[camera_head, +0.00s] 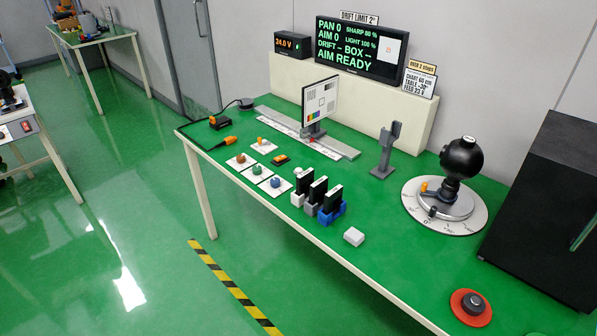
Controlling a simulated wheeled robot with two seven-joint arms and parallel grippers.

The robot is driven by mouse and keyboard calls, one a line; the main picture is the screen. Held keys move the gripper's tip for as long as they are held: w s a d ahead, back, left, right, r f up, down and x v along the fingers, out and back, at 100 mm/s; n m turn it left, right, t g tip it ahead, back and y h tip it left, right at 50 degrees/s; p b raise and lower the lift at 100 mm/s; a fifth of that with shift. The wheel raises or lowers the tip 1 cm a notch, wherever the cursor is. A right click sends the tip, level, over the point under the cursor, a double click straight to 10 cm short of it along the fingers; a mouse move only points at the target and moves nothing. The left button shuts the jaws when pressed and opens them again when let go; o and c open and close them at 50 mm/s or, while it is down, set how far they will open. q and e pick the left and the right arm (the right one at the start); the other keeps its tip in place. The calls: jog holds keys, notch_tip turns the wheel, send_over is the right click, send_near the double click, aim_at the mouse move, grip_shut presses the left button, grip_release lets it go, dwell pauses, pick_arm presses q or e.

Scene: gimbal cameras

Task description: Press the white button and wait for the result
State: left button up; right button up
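A small white block (354,237) lies near the front edge of the green table; it may be the white button, but I cannot tell. A dark round knob or button (472,304) sits on a red disc at the front right. The black display (361,48) at the back reads "PAN 0", "AIM 0", "SHARP 80 %", "LIGHT 100 %", "DRIFT - BOX -" and "AIM READY". Neither of my grippers is in view.
A black gimbal camera (461,157) stands on a white dial at the right, beside a tall black cabinet (548,205). A test chart (320,100) stands on a rail. Several dark blocks in holders (331,210) and coloured knobs (257,169) occupy the table's left half.

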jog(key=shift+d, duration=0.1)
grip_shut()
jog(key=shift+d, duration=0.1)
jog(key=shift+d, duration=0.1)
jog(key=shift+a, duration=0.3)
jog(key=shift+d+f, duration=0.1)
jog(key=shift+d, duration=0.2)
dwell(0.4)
